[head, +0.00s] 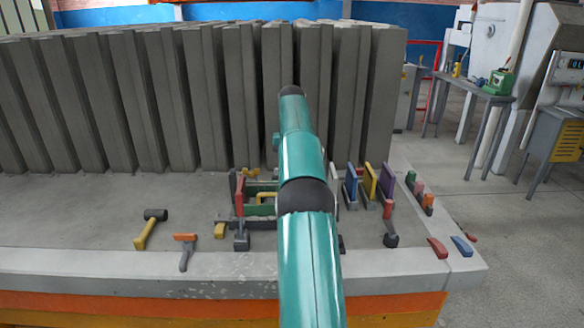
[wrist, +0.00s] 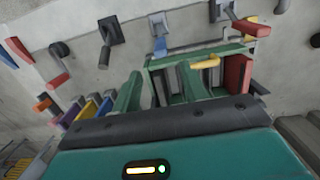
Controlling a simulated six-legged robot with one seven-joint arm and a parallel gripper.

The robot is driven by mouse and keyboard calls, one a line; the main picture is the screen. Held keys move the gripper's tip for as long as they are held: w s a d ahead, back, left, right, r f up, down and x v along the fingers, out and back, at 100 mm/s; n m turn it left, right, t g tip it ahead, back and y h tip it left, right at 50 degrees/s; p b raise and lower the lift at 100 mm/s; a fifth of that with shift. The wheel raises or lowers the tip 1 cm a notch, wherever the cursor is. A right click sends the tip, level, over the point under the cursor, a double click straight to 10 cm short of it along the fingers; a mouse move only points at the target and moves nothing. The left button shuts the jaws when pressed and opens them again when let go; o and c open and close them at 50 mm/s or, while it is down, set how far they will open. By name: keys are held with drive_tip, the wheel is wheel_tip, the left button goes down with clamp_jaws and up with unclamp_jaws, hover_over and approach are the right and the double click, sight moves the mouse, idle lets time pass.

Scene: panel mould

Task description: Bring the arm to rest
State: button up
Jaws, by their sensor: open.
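My teal arm (head: 310,225) stretches up and forward over the middle of the concrete table in the head view. Its far dark end stands in front of the row of grey columns. My gripper (wrist: 158,82) shows in the wrist view with its two green fingers apart and nothing seen between them. It points toward the green panel mould (wrist: 156,64), which has a yellow handle and red blocks. I cannot tell whether the fingers touch it. In the head view the arm hides part of the mould (head: 262,210), and the gripper cannot be made out there.
Tall grey columns (head: 190,95) line the table's back. A black-headed mallet (head: 146,229) and an orange-handled tool (head: 186,250) lie front left. Coloured panels (head: 370,182) stand right of the arm. Small blocks (head: 438,247) lie near the right corner. The table's front left is mostly clear.

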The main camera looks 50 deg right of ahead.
idle(0.4)
drive_tip(key=a+r+n+t+h, duration=0.15)
drive_tip(key=a+r, duration=0.25)
drive_tip(key=a, duration=0.6)
drive_tip(key=s+a+r+n, duration=0.15)
drive_tip(key=a+r, duration=0.25)
drive_tip(key=a, duration=0.7)
drive_tip(key=w+a+r+n+t, duration=0.15)
drive_tip(key=a+r, duration=0.25)
drive_tip(key=a, duration=0.6)
drive_tip(key=s+a+f+n+t, duration=0.1)
drive_tip(key=s+a+f+n, duration=0.1)
drive_tip(key=s+a+f, duration=0.3)
drive_tip(key=s+a+f+n+t, duration=0.2)
drive_tip(key=s+a+f, duration=0.4)
drive_tip(key=s+a, duration=0.8)
drive_tip(key=shift+s+a+f+n+y, duration=0.15)
drive_tip(key=shift+s+a+n+y, duration=0.15)
drive_tip(key=shift+s+n, duration=0.4)
drive_tip(key=shift+d, duration=0.15)
